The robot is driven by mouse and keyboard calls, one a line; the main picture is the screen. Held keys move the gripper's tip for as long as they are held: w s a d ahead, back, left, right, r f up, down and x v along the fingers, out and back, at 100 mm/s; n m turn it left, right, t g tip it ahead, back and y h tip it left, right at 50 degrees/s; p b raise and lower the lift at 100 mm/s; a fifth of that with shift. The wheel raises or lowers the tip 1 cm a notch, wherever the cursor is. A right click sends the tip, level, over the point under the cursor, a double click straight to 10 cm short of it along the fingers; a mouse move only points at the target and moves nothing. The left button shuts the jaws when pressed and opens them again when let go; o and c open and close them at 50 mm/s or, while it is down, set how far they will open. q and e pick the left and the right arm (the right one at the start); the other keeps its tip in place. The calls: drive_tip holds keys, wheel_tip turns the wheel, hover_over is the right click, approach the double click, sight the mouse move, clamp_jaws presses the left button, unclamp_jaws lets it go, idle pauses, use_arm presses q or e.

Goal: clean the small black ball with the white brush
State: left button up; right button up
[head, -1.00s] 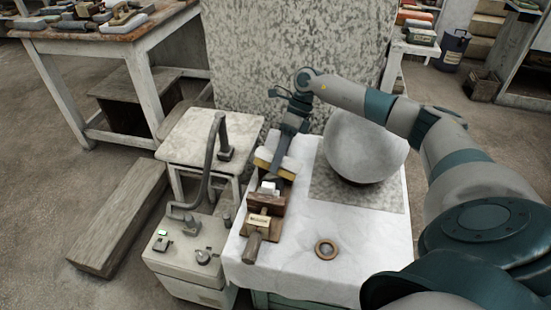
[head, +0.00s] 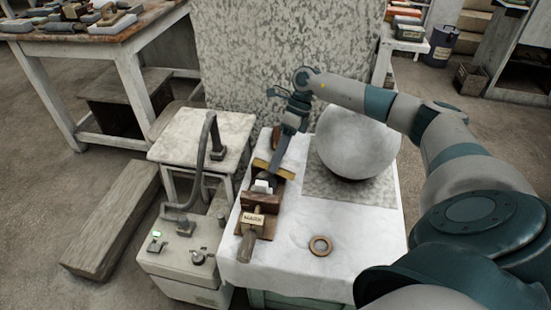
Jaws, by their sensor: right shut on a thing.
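My right gripper (head: 278,160) comes down from the back over the left side of the cloth-covered table. It is shut on a brush (head: 287,174), of which a yellowish edge shows on both sides of the fingers. A small dark rounded shape, apparently the black ball (head: 266,178), shows just under the brush, mostly hidden. I cannot tell whether the brush touches it. A white block (head: 262,187) sits in front of it in a wooden holder (head: 261,201). My left gripper is not in view.
A large pale sphere (head: 355,143) rests on a grey mat (head: 348,189) right of the gripper. A labelled wooden block (head: 252,219) and a brown ring (head: 320,245) lie nearer. A stool and control box (head: 185,255) stand left. The table's front right is clear.

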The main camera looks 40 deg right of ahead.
drive_tip(key=shift+s+d+f, duration=0.3)
drive_tip(key=shift+s+f, duration=0.15)
drive_tip(key=shift+f, duration=0.1)
drive_tip(key=shift+w+r, duration=0.65)
drive_tip(key=shift+w, duration=0.05)
drive_tip(key=shift+w+r, duration=0.2)
drive_tip(key=shift+w, duration=0.2)
drive_tip(key=shift+a+r+p, duration=0.15)
drive_tip(key=shift+a+p, duration=0.05)
drive_tip(key=shift+p, duration=0.1)
drive_tip(key=shift+a+f, duration=0.3)
drive_tip(key=shift+s+a+f+b, duration=0.2)
drive_tip(key=shift+a+f+b, duration=0.1)
drive_tip(key=shift+f+b, duration=0.15)
idle(0.5)
drive_tip(key=shift+w, duration=0.1)
drive_tip(key=shift+w+a+r, duration=0.2)
drive_tip(key=shift+w+a, duration=0.05)
drive_tip(key=shift+w, duration=0.15)
drive_tip(key=shift+w, duration=0.15)
